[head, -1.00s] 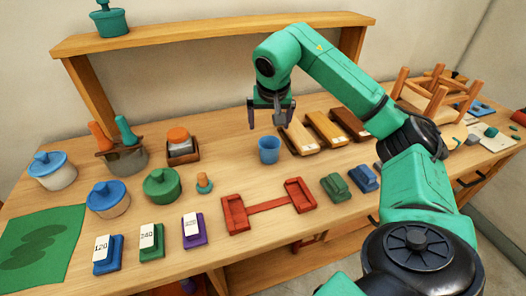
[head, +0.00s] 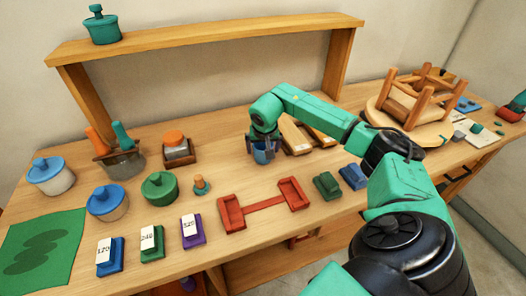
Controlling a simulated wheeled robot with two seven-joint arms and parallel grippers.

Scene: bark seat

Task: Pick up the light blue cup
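The light blue cup (head: 264,156) stands upright on the wooden workbench, behind the red bracket-shaped holder. My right gripper (head: 263,152) points down over it, with a finger on either side of the cup. The fingers and wrist hide the cup's rim and part of its sides. I cannot tell whether the fingers touch the cup or leave a small gap. My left gripper is not in view.
The red holder (head: 264,204) lies in front of the cup. Wooden-backed blocks (head: 294,137) lie close to its right, partly behind my arm. A small orange-topped peg (head: 200,185) and a green lidded pot (head: 160,187) stand to the left. An upturned stool (head: 412,103) is at right.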

